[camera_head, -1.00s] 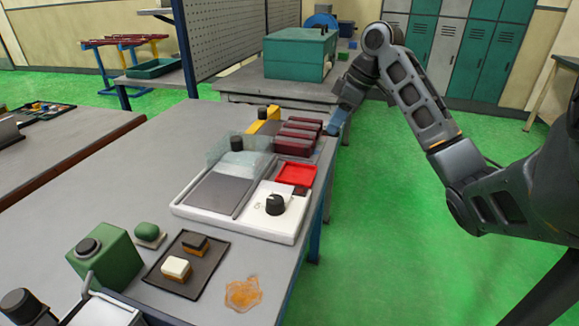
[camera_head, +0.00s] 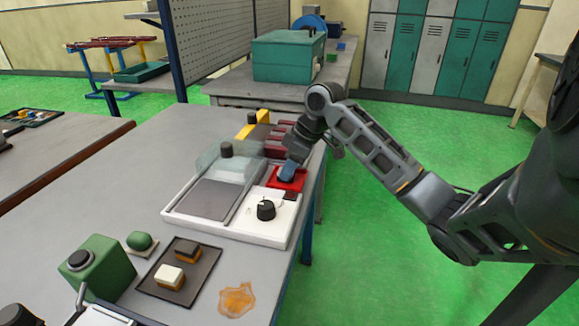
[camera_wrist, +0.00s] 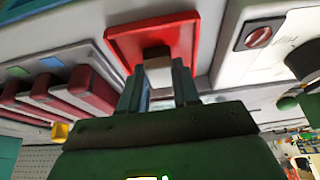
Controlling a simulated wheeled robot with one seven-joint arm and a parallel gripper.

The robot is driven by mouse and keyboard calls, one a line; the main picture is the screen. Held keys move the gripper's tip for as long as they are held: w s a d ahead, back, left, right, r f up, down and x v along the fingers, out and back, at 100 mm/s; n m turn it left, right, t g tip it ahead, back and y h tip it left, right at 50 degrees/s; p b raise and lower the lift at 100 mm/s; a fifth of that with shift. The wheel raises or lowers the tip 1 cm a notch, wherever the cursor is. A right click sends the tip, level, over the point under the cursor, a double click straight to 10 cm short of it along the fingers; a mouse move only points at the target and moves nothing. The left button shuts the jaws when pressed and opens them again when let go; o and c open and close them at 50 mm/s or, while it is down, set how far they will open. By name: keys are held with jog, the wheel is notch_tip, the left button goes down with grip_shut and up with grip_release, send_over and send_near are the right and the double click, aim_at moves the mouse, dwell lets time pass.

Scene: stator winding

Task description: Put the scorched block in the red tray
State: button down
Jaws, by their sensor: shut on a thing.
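The red tray (camera_head: 291,184) lies at the right end of the white machine base. It also shows in the wrist view (camera_wrist: 118,42), beyond the fingertips. My gripper (camera_head: 286,174) is at the red tray, fingers pointing toward it. In the wrist view its two blue-grey fingers (camera_wrist: 159,88) are shut on a small block (camera_wrist: 158,72) with a pale face and a brownish upper part. The block overlaps the tray in that view; I cannot tell whether it touches the tray floor. Its scorching cannot be made out. The fingers hide its sides.
A white machine base (camera_head: 220,226) with a clear cover (camera_head: 222,165) and black knob (camera_head: 266,210) adjoins the tray. Dark red blocks (camera_head: 277,137) stand behind. A black tray (camera_head: 205,262) in front holds a dark-topped block and a white-topped block. A green box (camera_head: 98,268) stands left.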

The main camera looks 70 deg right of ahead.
jog(key=shift+f, duration=0.2)
jog(key=c, duration=0.8)
grip_release()
jog(key=v, duration=1.2)
jog(key=shift+r+b, duration=0.25)
jog(key=shift+b, duration=0.05)
